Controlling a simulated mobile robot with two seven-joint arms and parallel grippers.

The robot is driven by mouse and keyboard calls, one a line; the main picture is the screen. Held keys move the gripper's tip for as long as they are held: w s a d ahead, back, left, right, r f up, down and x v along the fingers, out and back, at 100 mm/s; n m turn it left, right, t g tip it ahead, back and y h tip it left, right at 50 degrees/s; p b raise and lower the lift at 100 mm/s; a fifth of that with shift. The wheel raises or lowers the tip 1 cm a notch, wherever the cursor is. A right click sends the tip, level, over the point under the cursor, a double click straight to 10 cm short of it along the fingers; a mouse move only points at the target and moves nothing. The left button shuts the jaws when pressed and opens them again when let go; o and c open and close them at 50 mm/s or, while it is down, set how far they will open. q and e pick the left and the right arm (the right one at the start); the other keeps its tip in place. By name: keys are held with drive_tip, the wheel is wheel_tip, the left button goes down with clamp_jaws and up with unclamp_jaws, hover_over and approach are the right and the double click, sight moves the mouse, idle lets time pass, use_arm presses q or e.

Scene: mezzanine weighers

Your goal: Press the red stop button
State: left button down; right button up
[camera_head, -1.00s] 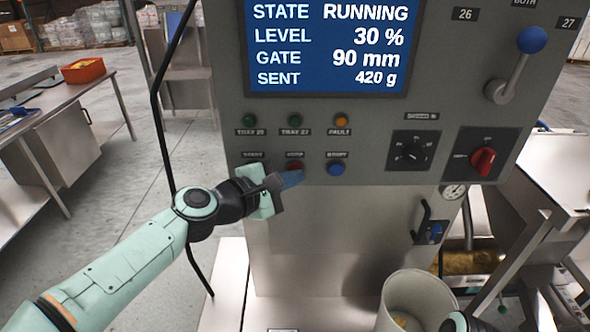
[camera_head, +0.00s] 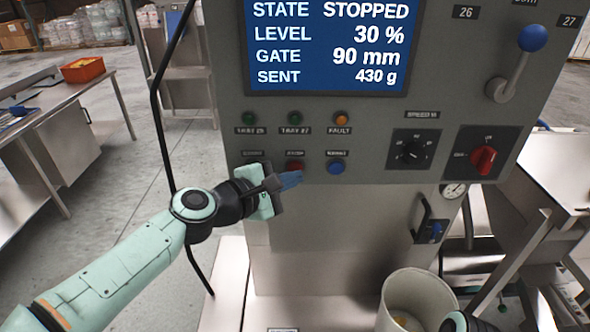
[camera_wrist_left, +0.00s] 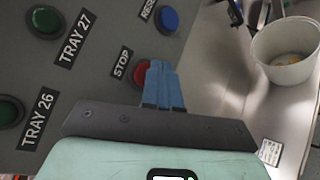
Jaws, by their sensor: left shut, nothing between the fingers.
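The red stop button (camera_head: 295,167) is on the grey control panel (camera_head: 380,115), below the lamps and left of a blue button (camera_head: 336,168). In the wrist view the red button (camera_wrist_left: 141,73) shows beside its STOP label, partly hidden by my fingers. My left gripper (camera_head: 290,180) is shut and empty, its blue fingertips at the lower edge of the red button. I cannot tell whether they touch it. The screen (camera_head: 328,45) reads STATE STOPPED, LEVEL 30 %, GATE 90 mm, SENT 430 g. My right gripper is not clearly in view.
A black knob (camera_head: 412,152), a red knob (camera_head: 483,160) and a blue-ended lever (camera_head: 531,40) are on the panel's right. A white bucket (camera_head: 418,300) stands below. A bench with an orange bin (camera_head: 83,70) stands at left.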

use_arm(q)
drive_tip(key=shift+s, duration=0.35)
drive_tip(key=s+b, duration=0.1)
drive_tip(key=s, duration=0.4)
idle(0.3)
idle(0.4)
